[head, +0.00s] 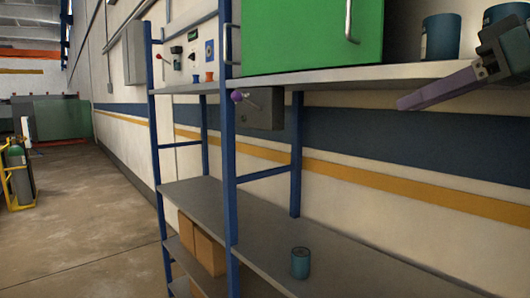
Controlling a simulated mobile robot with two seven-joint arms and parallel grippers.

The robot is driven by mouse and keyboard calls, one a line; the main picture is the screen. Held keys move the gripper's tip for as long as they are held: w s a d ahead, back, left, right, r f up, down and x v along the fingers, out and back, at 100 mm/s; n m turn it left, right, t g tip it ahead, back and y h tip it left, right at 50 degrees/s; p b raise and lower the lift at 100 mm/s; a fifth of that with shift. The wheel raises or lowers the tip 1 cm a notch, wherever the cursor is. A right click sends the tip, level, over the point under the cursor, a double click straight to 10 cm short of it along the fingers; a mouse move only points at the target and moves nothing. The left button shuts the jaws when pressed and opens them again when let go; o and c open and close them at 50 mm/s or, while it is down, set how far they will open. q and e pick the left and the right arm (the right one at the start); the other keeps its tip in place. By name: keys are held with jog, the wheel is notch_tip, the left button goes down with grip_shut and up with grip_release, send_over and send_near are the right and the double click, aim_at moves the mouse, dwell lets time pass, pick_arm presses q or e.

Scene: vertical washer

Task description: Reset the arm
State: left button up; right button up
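My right gripper (405,103) comes in from the right edge at the upper right. It has a dark grey body and a purple finger part that points left and slightly down. It shows in front of the edge of the upper shelf (340,77). The fingers overlap from this side, so I cannot tell whether they are apart. Nothing shows held at the tip. My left gripper is not in view.
A green cabinet (297,35) and two teal cans (440,38) (505,14) stand on the upper shelf. Another teal can (300,263) stands on the lower shelf (340,262). Blue posts (229,150) hold the rack. Cardboard boxes (208,251) sit below. Open floor (80,230) lies left.

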jog(key=s+a+f+g+h, duration=0.1)
jog(key=s+a+f, duration=0.15)
jog(key=f, duration=0.35)
jog(key=s+a+f+g, duration=0.1)
jog(key=s+f+g, duration=0.15)
jog(key=f, duration=0.45)
jog(key=s+f+m+g+h, duration=0.2)
jog(key=s+f+g+h, duration=0.1)
jog(key=s+f, duration=1.2)
jog(key=s+d+f+m+g+h, duration=0.1)
jog(key=s+f+m+g+h, duration=0.1)
jog(key=s, duration=1)
notch_tip(320, 180, up, 19)
jog(key=p, duration=1.8)
jog(key=shift+w+f, duration=0.15)
jog(key=shift+f, duration=0.1)
